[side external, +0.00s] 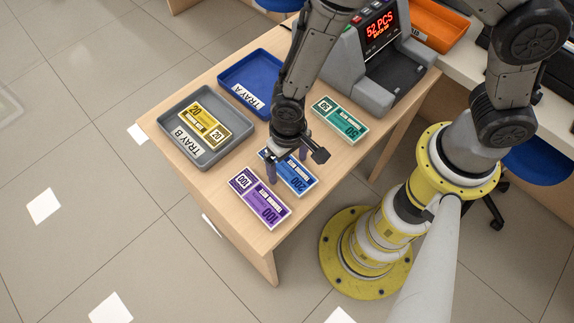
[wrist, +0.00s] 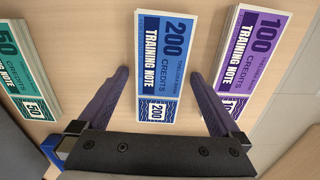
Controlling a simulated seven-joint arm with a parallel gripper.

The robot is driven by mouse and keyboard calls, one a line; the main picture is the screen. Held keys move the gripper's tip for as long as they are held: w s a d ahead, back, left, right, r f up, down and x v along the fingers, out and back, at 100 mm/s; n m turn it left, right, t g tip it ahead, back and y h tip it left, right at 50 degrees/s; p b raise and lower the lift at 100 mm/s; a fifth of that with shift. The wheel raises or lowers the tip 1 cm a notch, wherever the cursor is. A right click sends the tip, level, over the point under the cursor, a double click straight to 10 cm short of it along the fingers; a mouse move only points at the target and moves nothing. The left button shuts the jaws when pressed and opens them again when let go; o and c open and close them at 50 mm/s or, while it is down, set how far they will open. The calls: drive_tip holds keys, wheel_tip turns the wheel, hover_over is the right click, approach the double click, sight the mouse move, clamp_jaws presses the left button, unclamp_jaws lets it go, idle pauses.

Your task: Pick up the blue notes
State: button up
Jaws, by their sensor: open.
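The blue notes (side external: 293,173) lie as a flat stack marked 200 on the wooden table, partly hidden by my gripper in the side external view. In the wrist view the blue notes (wrist: 166,62) lie between my two open fingers, with their near end close to the palm. My gripper (side external: 286,170) is open and above the stack. In the wrist view its fingertips (wrist: 163,72) are on either side of the stack, with a gap on each side. The gripper holds nothing. I cannot tell the exact height of the fingertips over the table.
Purple notes (side external: 260,198) and green notes (side external: 339,119) lie on either side of the blue stack. Grey tray B (side external: 168,148) holds yellow notes (side external: 203,124). Blue tray A (side external: 240,78) looks empty where visible. A counting machine (side external: 375,75) stands at the back, near an orange tray (side external: 437,27).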

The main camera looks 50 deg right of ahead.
drive_tip(key=shift+c, duration=0.2)
drive_tip(key=c, duration=1.3)
drive_tip(key=shift+o, duration=0.2)
drive_tip(key=shift+r, duration=0.15)
